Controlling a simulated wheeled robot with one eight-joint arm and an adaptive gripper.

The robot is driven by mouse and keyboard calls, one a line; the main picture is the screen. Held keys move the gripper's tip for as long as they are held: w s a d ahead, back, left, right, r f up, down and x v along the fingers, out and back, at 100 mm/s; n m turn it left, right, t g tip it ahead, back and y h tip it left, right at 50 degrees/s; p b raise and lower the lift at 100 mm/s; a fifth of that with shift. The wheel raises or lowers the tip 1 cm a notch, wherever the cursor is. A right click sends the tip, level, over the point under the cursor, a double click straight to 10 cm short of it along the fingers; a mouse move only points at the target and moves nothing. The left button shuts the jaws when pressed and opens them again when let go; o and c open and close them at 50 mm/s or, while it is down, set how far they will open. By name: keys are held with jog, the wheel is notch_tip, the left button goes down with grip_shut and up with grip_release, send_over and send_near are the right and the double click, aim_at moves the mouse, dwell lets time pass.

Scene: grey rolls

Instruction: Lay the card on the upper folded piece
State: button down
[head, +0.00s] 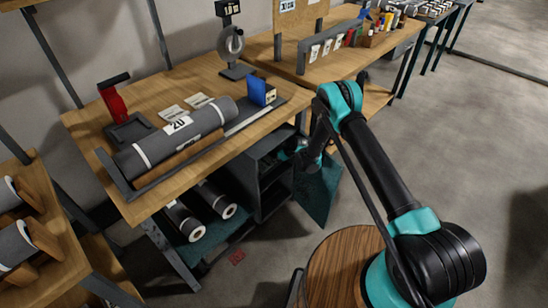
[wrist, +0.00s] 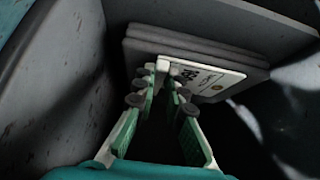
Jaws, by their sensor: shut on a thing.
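My gripper (wrist: 163,90) is shut on a white card (wrist: 212,80) with dark print, held at the card's near left part. In the wrist view the card is next to a stack of grey folded pieces (wrist: 195,48) and overlaps its near edge. I cannot tell whether the card touches the stack. In the head view my gripper reaches into the open grey cabinet (head: 262,185) under the workbench. Its fingertips, the card and the folded pieces cannot be made out there.
The cabinet's teal door (head: 320,195) hangs open close to my arm. Dark cabinet walls are close around my gripper. On the workbench (head: 185,92) lies a grey roll (head: 172,142) in a tray. More rolls (head: 184,220) lie below. The floor at right is clear.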

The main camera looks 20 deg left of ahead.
jog(key=shift+f, duration=0.1)
jog(key=c, duration=1.6)
grip_release()
jog(key=v, duration=1.2)
jog(key=shift+d, duration=0.1)
